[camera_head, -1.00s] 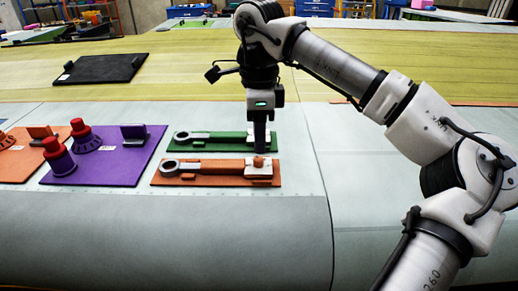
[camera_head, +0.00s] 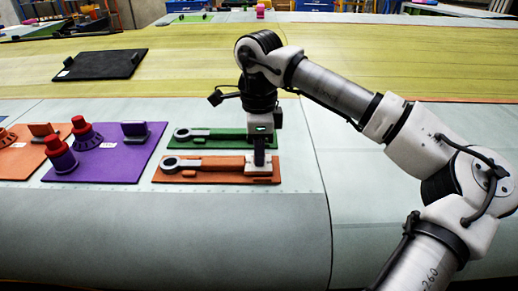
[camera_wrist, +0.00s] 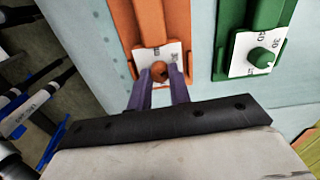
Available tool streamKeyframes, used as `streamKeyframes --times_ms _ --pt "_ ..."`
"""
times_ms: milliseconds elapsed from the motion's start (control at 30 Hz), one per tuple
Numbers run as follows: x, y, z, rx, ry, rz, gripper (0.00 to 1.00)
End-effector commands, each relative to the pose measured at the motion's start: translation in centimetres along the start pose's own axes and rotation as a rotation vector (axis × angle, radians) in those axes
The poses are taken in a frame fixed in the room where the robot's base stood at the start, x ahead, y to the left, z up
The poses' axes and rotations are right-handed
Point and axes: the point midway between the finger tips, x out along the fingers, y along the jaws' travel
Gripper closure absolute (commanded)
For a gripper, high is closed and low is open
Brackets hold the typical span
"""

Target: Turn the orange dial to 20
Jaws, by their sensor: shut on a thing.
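The orange dial (camera_wrist: 159,72) is a small round knob on a white scale card at the end of the orange wrench fixture (camera_head: 213,178). My gripper (camera_head: 259,160) points straight down over the right end of that fixture. In the wrist view its two purple fingers (camera_wrist: 160,78) stand on either side of the knob, and they are shut on it. In the head view the fingers hide the knob. The scale numbers beside the orange dial are partly covered and too small to read surely.
The green fixture (camera_head: 215,132), with its own green knob (camera_wrist: 261,57), lies just behind the orange one. A purple board (camera_head: 110,165) with red-topped parts is to the left, with another orange board (camera_head: 18,160) beyond. The grey surface in front is clear.

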Motion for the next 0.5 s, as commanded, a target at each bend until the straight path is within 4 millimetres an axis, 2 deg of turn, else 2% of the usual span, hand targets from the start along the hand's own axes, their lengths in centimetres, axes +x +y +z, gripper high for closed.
streamKeyframes --times_ms 267,500 --pt "0.04 -0.01 -0.01 0.018 0.0 -0.001 1.0" --pt "0.19 -0.01 -0.04 0.126 -0.001 -0.002 1.0"
